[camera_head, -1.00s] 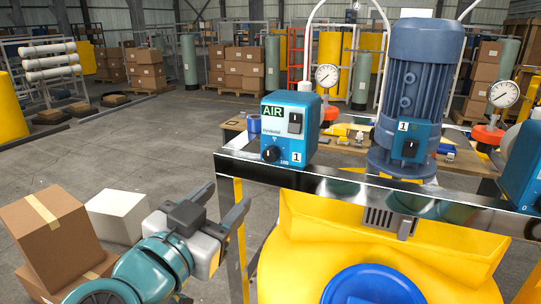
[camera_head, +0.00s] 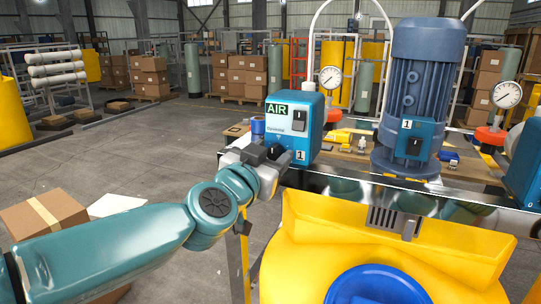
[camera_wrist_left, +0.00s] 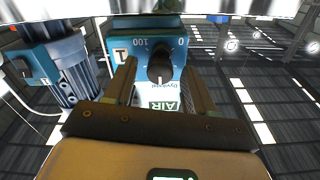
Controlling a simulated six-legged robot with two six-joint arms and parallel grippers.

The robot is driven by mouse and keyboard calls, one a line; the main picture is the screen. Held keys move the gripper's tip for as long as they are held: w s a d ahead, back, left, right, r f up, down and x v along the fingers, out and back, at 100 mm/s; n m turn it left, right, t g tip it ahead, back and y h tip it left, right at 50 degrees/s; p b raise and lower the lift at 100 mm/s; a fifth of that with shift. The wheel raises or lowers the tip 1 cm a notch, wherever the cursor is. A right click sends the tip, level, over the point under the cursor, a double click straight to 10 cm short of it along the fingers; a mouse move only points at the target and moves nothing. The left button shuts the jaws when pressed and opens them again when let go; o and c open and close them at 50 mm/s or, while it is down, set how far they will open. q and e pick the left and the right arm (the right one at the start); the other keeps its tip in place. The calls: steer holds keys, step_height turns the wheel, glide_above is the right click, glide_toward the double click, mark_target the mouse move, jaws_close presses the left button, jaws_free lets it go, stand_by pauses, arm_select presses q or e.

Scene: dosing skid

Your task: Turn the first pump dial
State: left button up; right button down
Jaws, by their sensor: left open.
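My left gripper (camera_head: 279,156) is at the box's lower front in the head view and hides most of the dial there. In the wrist view my left gripper (camera_wrist_left: 160,72) is open, its fingers on either side of the dial with gaps visible. My right gripper is not in view.
A large blue motor (camera_head: 421,85) with a second control box marked 1 (camera_head: 415,138) stands right of the pump. A pressure gauge (camera_head: 330,78) is behind it. The yellow tank (camera_head: 310,235) with a blue lid (camera_head: 375,285) is below. Cardboard boxes (camera_head: 42,213) lie at lower left.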

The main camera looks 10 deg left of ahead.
arm_select(q)
steer(key=shift+w+d+f, duration=0.1)
steer(key=shift+w+f, duration=0.05)
steer(key=shift+w, duration=0.3)
steer(key=shift+s, duration=0.15)
jaws_close()
